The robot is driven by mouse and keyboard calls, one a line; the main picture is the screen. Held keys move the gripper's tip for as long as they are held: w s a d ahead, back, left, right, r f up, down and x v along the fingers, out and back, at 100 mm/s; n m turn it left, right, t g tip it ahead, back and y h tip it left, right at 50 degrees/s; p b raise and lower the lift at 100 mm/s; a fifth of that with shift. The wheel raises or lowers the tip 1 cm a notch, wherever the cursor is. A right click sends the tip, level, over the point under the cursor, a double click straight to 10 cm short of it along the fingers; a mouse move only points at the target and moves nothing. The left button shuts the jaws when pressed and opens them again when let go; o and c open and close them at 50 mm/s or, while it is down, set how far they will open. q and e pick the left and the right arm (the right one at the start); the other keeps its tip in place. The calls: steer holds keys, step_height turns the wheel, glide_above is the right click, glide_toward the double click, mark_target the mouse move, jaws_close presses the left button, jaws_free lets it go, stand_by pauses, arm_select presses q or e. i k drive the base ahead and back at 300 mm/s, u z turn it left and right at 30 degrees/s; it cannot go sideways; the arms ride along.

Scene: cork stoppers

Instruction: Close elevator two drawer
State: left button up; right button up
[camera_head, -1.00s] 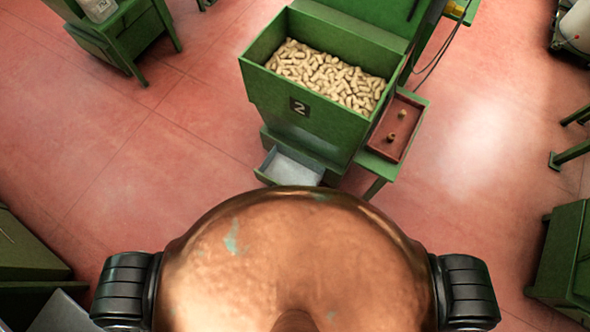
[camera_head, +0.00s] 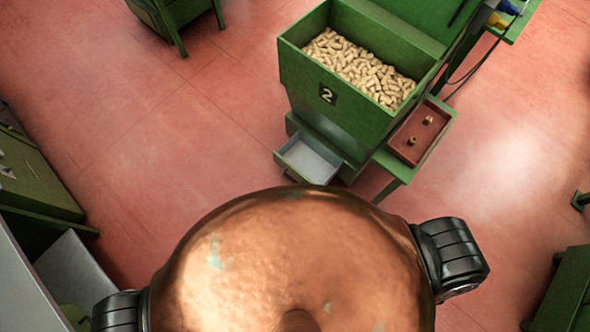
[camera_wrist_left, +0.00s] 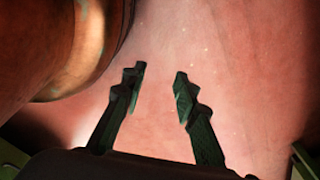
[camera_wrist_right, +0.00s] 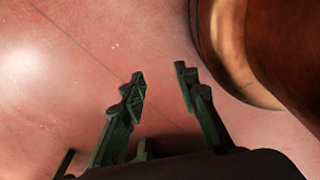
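The green elevator marked 2 (camera_head: 327,94) stands ahead, right of centre in the head view, with cork stoppers (camera_head: 360,68) in its open hopper. Its low drawer (camera_head: 307,160) is pulled out toward the front left and shows a pale, empty-looking inside. My copper-coloured body hides the floor just in front of it. My left gripper (camera_wrist_left: 160,78) is open and empty above the red floor in the left wrist view. My right gripper (camera_wrist_right: 160,78) is open and empty above the floor in the right wrist view. Neither gripper shows in the head view, and both are apart from the drawer.
A green side table with a reddish-brown tray (camera_head: 420,132) holding small corks adjoins the elevator's right side. Green furniture (camera_head: 35,180) stands at the left edge and another green piece (camera_head: 565,295) at the lower right. The red floor left of the elevator is clear.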

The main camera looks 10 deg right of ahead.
mark_target(295, 157)
steer(key=z, duration=0.15)
steer(key=k, duration=1.2)
steer(key=z, duration=1.75)
steer(key=i, duration=0.7)
steer(key=u, duration=0.8)
